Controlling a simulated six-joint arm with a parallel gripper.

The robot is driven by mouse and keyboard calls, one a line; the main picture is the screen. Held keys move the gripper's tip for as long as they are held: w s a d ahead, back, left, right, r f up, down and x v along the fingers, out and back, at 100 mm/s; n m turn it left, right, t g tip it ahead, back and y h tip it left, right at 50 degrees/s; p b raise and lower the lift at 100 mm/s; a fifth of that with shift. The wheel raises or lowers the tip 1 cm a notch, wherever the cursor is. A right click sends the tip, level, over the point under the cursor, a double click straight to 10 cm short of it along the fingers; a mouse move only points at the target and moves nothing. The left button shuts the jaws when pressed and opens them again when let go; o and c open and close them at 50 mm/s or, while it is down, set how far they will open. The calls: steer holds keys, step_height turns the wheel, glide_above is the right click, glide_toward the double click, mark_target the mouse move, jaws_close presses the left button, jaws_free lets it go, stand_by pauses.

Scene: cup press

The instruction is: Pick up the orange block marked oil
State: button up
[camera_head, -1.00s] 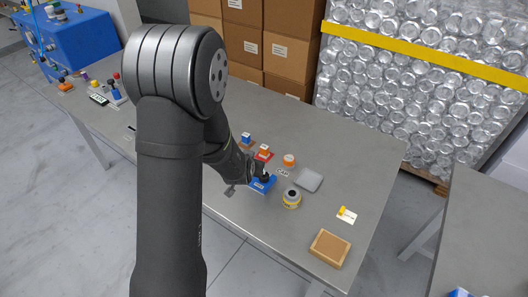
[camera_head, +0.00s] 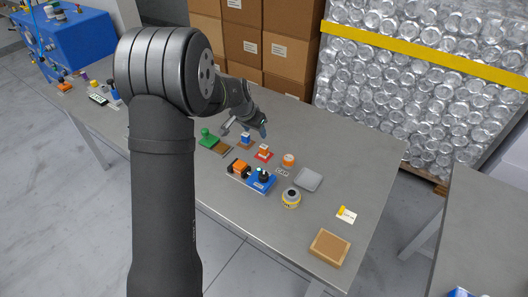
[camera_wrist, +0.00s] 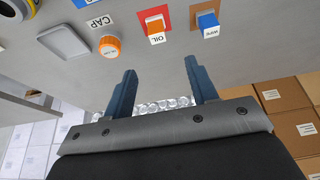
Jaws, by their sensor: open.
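The orange block marked oil (camera_head: 264,149) stands on a red mat (camera_head: 264,158) in the middle of the table. In the wrist view, the orange block (camera_wrist: 153,25) shows its white OIL label near the top edge, on the red mat (camera_wrist: 168,14). My gripper (camera_head: 245,129) is open and empty, above the table and behind the block in the head view. In the wrist view, its two blue fingers (camera_wrist: 162,66) stand apart, with the block beyond them and nothing between them.
A blue block (camera_head: 246,137) on a brown mat stands next to the orange block, close to my gripper. An orange cap (camera_head: 289,160), a grey tray (camera_head: 309,179), a blue press (camera_head: 258,180) and a yellow-banded jar (camera_head: 291,198) stand near. The table's right part is mostly clear.

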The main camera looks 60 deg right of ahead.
mark_target(264, 147)
steer(key=x, duration=0.9)
steer(key=shift+s+x, duration=0.2)
steer(key=shift+x, duration=2.45)
steer(key=shift+r, duration=0.1)
steer(key=c, duration=1)
